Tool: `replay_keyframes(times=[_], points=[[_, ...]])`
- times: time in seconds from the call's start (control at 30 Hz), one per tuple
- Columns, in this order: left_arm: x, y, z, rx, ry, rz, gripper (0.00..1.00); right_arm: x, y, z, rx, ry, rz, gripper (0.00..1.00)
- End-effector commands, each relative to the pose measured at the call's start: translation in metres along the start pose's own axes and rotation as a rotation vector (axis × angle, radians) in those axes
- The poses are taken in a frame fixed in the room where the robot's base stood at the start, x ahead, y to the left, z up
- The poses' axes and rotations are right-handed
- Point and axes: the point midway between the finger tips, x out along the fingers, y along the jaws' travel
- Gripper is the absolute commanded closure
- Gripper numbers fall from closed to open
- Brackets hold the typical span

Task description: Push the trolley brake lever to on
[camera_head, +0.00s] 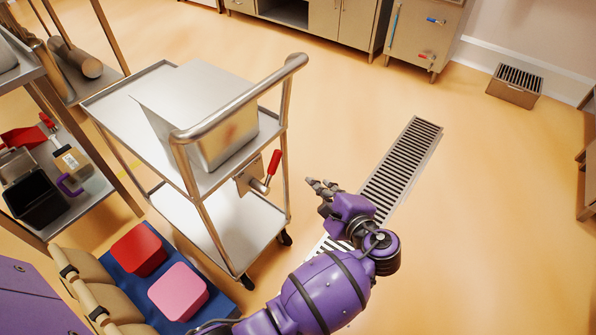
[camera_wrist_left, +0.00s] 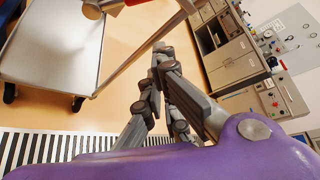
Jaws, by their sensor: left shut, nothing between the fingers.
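The steel trolley (camera_head: 243,222) stands left of centre in the head view, and its shelf shows in the wrist view (camera_wrist_left: 50,45). The brake lever (camera_head: 274,162) has a red grip and slants up and right from a small metal bracket (camera_head: 248,178) on the trolley's near right side. A red piece, likely this grip, is cut off at the top of the wrist view. My left gripper (camera_head: 322,188) is shut and empty, right of the lever and a little lower in the picture, apart from it. It also shows in the wrist view (camera_wrist_left: 158,60). My right gripper is out of view.
A large steel bin (camera_head: 225,148) sits on the trolley's top shelf below the tube handle (camera_head: 240,97). A floor drain grate (camera_head: 402,165) runs behind my left arm. Shelving (camera_head: 95,185) with containers stands left.

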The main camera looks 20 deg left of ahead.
Motion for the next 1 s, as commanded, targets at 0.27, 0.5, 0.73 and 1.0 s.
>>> replay_keyframes(times=[0.27, 0.5, 0.73, 1.0], points=[[0.037, 0.001, 0.001, 0.003, -0.004, -0.002, 1.00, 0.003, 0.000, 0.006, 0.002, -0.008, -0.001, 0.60], [0.089, 0.001, 0.000, 0.002, -0.003, 0.000, 1.00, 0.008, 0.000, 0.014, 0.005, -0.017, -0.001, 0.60], [0.091, -0.001, 0.025, -0.004, 0.000, 0.000, 1.00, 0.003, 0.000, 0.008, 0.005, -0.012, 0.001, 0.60], [0.086, 0.001, 0.038, -0.001, 0.002, 0.000, 1.00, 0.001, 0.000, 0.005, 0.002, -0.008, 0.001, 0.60]])
